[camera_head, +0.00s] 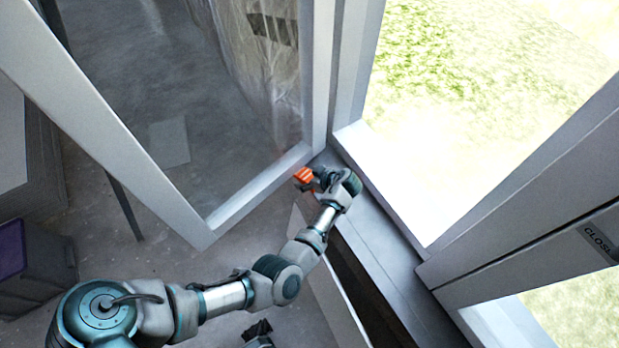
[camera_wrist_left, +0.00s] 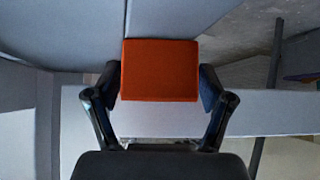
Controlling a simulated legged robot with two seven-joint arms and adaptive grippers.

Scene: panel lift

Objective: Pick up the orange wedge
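The orange wedge (camera_head: 303,175) is a small block at the corner of the window frame in the head view. In the left wrist view the wedge (camera_wrist_left: 160,70) fills the space between the two dark fingers of my left gripper (camera_wrist_left: 160,88). The fingers press against its left and right sides, so the gripper is shut on it. In the head view my left gripper (camera_head: 310,182) is partly hidden by its own wrist. I cannot tell whether the wedge still touches the frame. What seems to be my right gripper (camera_head: 258,332) shows at the bottom edge, too small to read.
A grey-framed glass panel (camera_head: 258,187) stands open on the left of the wedge. The window sill (camera_head: 385,245) runs down to the right, with a bright opening beyond. A dark crate with a purple top (camera_head: 12,250) stands at far left. Bare floor lies below the panel.

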